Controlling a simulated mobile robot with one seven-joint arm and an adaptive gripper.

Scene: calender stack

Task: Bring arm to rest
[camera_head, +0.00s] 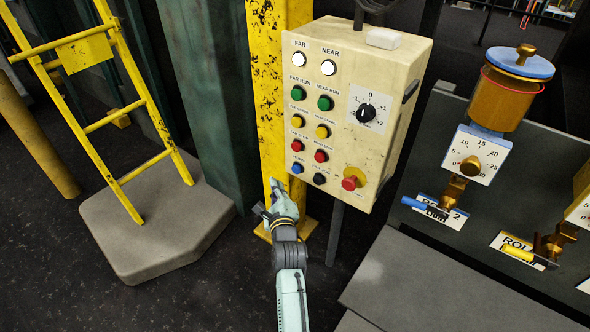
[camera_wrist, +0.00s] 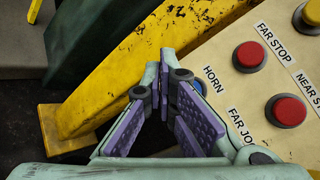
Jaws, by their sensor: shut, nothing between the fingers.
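My gripper (camera_head: 275,184) is at the end of my raised arm, just below and left of the cream control panel (camera_head: 327,200). In the wrist view the purple-padded fingers (camera_wrist: 158,72) converge at their tips, shut with nothing between them. The blue button (camera_head: 297,168) is just above and right of the gripper in the head view. In the wrist view the blue button (camera_wrist: 198,88) is mostly hidden behind the right finger. I cannot tell whether the fingers touch the panel; they look apart from it in the head view.
A yellow post (camera_head: 268,90) stands behind the gripper. A yellow ladder (camera_head: 110,120) on a grey block (camera_head: 165,225) is at the left. The panel has a red knob (camera_head: 352,180). A gauge (camera_head: 476,155) and valves are at the right. Dark floor (camera_head: 215,290) is open at lower left.

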